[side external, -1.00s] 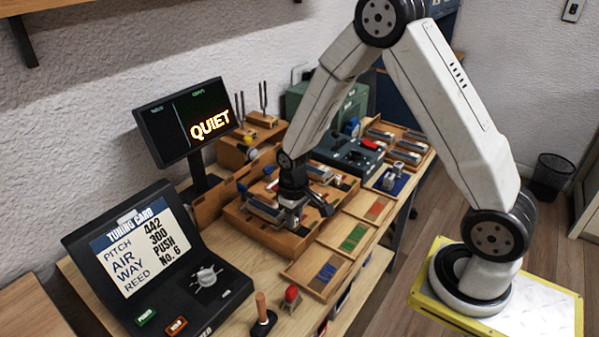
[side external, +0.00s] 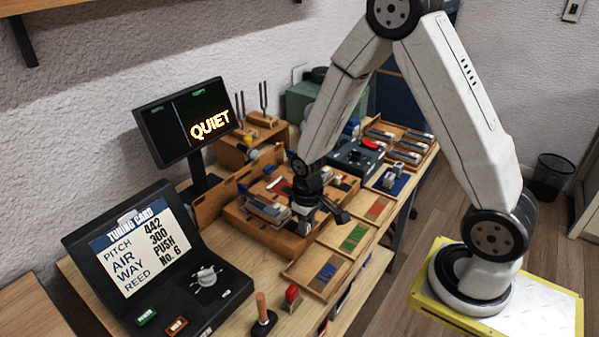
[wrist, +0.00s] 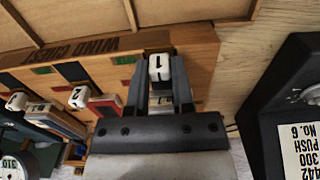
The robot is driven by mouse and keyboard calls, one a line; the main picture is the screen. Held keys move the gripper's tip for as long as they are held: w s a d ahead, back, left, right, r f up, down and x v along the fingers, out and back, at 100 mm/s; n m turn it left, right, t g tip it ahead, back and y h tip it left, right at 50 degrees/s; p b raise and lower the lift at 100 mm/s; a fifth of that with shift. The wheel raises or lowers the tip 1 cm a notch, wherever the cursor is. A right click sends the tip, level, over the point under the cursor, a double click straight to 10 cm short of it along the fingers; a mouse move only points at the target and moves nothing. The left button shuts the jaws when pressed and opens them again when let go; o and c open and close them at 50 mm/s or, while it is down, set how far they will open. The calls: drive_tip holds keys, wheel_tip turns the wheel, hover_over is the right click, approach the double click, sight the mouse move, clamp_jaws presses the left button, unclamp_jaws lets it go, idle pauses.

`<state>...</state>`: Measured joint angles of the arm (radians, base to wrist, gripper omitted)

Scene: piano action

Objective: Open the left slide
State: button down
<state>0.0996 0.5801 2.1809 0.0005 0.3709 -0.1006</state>
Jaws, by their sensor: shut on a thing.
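In the wrist view my gripper (wrist: 165,88) is shut on a white knob marked 1 (wrist: 159,68), the handle of a slide in the wooden wind chest (wrist: 200,50). This knob sits nearer the chest's lettered front than the white knobs marked 2 (wrist: 80,97) and 3 (wrist: 17,101). The rest of its slide is mostly hidden by my fingers. In the side external view my gripper (side external: 306,222) is low over the near part of the wind chest (side external: 262,232), and the knob is hidden there.
Shallow trays with blue (side external: 326,274), green (side external: 354,238) and red (side external: 377,208) strips lie along the chest's front. A black tuning card console (side external: 160,265) stands at the near left. A screen (side external: 186,120) reading QUIET stands behind.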

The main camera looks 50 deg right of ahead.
drive_tip(key=shift+s, duration=0.25)
drive_tip(key=shift+c, duration=2.4)
unclamp_jaws()
drive_tip(key=shift+w+r, duration=0.1)
drive_tip(key=shift+r, duration=0.05)
drive_tip(key=shift+r, duration=3.75)
drive_tip(key=s+a+r+t, duration=0.2)
drive_tip(key=s+a+r, duration=0.1)
drive_tip(key=s, duration=0.3)
drive_tip(key=shift+s+a+t, duration=0.25)
drive_tip(key=shift+s+t, duration=0.05)
drive_tip(key=shift+s, duration=0.1)
